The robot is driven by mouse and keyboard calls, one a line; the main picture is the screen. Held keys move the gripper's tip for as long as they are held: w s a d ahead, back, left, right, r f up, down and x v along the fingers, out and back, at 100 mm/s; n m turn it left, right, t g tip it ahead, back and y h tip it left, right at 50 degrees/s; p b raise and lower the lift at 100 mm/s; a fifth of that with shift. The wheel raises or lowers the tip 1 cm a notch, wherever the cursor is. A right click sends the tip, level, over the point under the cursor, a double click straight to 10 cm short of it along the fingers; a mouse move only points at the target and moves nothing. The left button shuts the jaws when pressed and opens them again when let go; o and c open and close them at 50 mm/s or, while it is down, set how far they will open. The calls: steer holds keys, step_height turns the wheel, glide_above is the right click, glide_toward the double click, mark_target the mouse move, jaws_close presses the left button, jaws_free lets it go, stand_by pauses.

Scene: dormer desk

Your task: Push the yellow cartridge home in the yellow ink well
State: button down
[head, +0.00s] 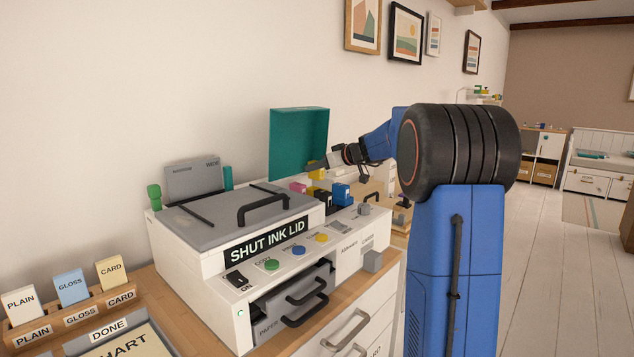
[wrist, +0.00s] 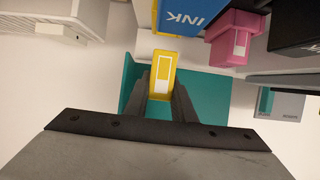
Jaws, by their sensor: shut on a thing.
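The yellow cartridge (wrist: 163,72), with a pale label, sits between the two dark fingers of my gripper (wrist: 161,88) in the wrist view. The fingers are shut on it. In the head view my gripper (head: 328,163) is over the back of the white printer (head: 210,262), beside the open teal ink lid (head: 299,140). Yellow (head: 318,174) shows just below the gripper there. The yellow ink well cannot be made out clearly, and I cannot tell how deep the cartridge sits.
Pink (head: 298,187), black (head: 323,198) and blue (head: 340,193) ink parts stand close in front of the gripper. In the wrist view a pink cartridge (wrist: 237,40) and a blue face marked INK (wrist: 188,18) are near. The teal lid (wrist: 208,97) lies behind the fingers.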

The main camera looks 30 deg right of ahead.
mark_target(316, 178)
steer(key=shift+f, duration=2.2)
steer(key=shift+f, duration=0.65)
steer(key=c, duration=1.5)
jaws_free()
steer(key=shift+r, duration=0.15)
steer(key=shift+r, duration=0.25)
steer(key=v, duration=1.2)
steer(key=shift+r, duration=0.3)
